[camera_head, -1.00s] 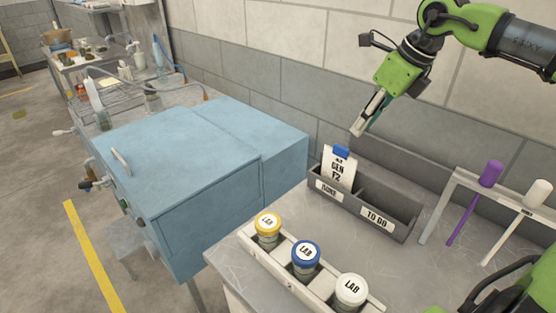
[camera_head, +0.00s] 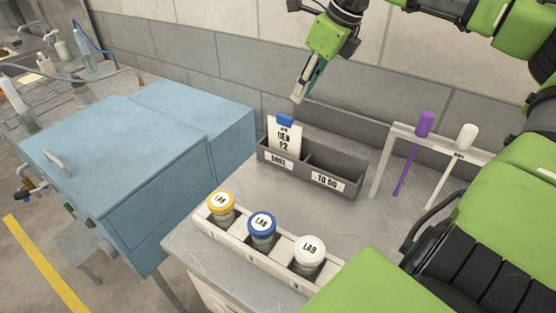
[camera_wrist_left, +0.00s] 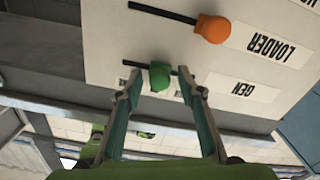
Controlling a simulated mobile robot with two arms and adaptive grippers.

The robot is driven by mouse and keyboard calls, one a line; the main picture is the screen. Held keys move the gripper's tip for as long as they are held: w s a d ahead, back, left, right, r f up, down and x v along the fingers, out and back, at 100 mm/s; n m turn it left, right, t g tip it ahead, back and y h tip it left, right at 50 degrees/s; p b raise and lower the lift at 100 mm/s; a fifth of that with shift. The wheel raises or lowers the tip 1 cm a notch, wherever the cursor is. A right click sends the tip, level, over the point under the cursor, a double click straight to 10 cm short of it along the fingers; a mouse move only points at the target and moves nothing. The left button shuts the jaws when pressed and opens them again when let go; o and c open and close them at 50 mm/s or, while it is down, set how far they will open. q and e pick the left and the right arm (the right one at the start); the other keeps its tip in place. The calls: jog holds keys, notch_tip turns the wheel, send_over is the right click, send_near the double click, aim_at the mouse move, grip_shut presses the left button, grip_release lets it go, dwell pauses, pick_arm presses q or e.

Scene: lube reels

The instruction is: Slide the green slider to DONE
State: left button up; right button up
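In the left wrist view the green slider (camera_wrist_left: 160,76) is a knob on a short dark slot in a white panel (camera_wrist_left: 120,45). The GEN label (camera_wrist_left: 242,91) reads upside down to its right; a small label left of the knob is mostly hidden by a finger. My left gripper (camera_wrist_left: 160,80) is open, with one finger on each side of the green knob; I cannot tell whether either touches it.
An orange slider (camera_wrist_left: 212,28) with a LOADER label sits beside the green one. In the head view, a card (camera_head: 284,136) stands in the DONE half of the grey holder (camera_head: 345,165); the TO DO half looks empty. Lidded jars (camera_head: 262,225) stand in a rack.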

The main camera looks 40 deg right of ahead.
pick_arm(q)
jog(key=shift+w+d, duration=0.15)
jog(key=shift+d, duration=0.4)
grip_shut()
jog(key=shift+s+d, duration=0.25)
jog(key=shift+s, duration=0.6)
jog(key=shift+s+d, duration=0.2)
jog(key=shift+s, duration=0.6)
jog(key=shift+s+d, duration=0.25)
jog(key=shift+s, duration=0.6)
grip_release()
jog(key=v, duration=1.2)
